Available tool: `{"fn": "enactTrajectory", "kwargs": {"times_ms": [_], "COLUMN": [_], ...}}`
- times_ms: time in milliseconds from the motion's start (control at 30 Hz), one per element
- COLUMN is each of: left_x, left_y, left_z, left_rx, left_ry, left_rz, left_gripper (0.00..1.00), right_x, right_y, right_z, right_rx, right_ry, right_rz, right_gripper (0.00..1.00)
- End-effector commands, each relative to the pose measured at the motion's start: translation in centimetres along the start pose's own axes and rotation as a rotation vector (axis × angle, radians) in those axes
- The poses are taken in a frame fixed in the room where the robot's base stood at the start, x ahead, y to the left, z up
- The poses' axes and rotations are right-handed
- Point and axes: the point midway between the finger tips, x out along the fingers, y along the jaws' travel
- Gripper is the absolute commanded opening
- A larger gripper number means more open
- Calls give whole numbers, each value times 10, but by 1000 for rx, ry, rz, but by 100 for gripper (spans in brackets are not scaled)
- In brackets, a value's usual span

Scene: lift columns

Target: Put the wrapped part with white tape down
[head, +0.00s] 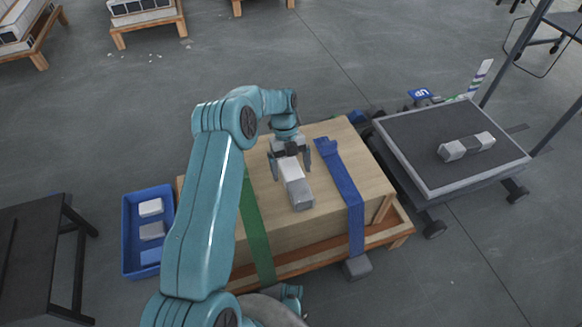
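The wrapped part with white tape (297,188) lies on top of a wooden crate (335,230). It is a long grey block with a broad white band, and its far end is hidden under my gripper. My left gripper (290,165) points down over the far half of this part. Its fingers are spread on either side of the part and look slightly apart from it.
A green strap (256,230) and a blue strap (343,185) cross the crate. A cart (422,140) at right bears another wrapped part (466,146) with a dark band. A blue bin (128,235) with several blocks stands left. A dark table (30,250) is at far left.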

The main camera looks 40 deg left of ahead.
Motion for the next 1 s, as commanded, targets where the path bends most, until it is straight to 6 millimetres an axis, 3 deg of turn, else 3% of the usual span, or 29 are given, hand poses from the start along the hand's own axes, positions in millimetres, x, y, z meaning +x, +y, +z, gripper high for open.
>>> {"fn": "enactTrajectory", "kwargs": {"times_ms": [167, 633, 800, 1000], "left_x": [-7, -105, -119, -121], "left_y": [0, 0, 0, 0], "left_z": [-1, -1, -1, 0], "left_rx": [0, 0, 0, 0], "left_ry": [-1, -2, 0, 1], "left_rz": [-1, -1, 0, 0], "left_gripper": [96, 96, 96, 96], "right_x": [-4, -36, -39, -38], "right_y": [-1, -18, -21, -21], "right_z": [1, 10, 11, 12], "right_rx": [0, -23, -27, -28], "right_ry": [-3, -27, -31, -32], "right_rz": [0, -3, -3, -3], "right_gripper": [100, 100, 100, 100]}}
